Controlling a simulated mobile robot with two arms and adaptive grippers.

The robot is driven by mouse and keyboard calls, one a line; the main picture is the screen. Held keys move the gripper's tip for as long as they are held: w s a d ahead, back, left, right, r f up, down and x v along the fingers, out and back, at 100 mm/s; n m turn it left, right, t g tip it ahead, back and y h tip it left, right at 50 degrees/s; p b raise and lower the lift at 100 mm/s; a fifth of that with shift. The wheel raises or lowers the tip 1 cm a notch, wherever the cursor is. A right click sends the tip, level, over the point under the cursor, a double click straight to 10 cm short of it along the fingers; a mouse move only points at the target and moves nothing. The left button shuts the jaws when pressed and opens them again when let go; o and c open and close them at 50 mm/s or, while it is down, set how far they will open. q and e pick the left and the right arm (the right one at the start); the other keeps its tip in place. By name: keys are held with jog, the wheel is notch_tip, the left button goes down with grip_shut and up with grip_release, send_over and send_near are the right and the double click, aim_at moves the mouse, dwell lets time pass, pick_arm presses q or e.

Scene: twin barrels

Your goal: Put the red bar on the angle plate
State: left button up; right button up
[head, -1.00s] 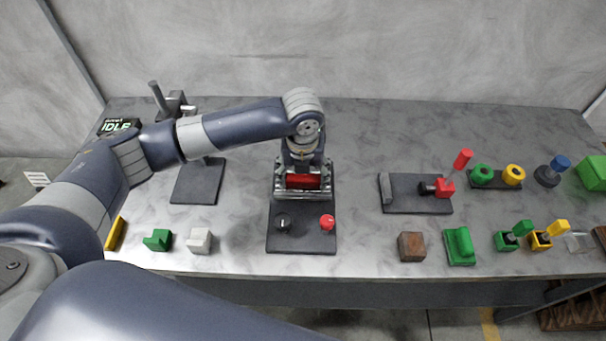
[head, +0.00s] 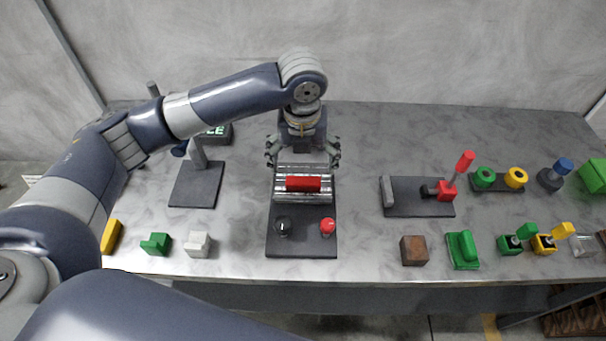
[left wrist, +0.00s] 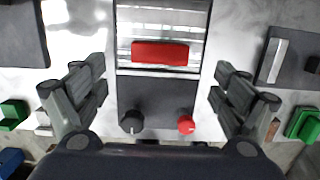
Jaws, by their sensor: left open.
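The red bar (head: 303,184) lies across the silver twin barrels (head: 290,197) of the dark-based device in the middle of the table. The bar also shows in the left wrist view (left wrist: 160,53) on the shiny barrels (left wrist: 135,30). My left gripper (head: 303,158) is open above and behind the bar, with its fingers spread to both sides and nothing between them. Which piece is the angle plate is unclear; a small white-grey stepped block (head: 199,244) and a green one (head: 156,243) stand at the front left. My right gripper is not in view.
A black knob (head: 283,227) and red knob (head: 327,226) sit in front of the barrels. A dark plate with red-handled clamp (head: 447,190) stands at right, with several coloured parts beyond it. A dark-based stand (head: 196,186) is at left. A brown block (head: 413,250) is at the front.

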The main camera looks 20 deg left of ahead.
pick_arm(q)
jog(key=shift+s+d+r, duration=0.1)
jog(key=shift+s+r, duration=0.05)
jog(key=shift+r, duration=0.9)
jog(key=shift+s+r, duration=0.1)
jog(key=shift+r, duration=0.95)
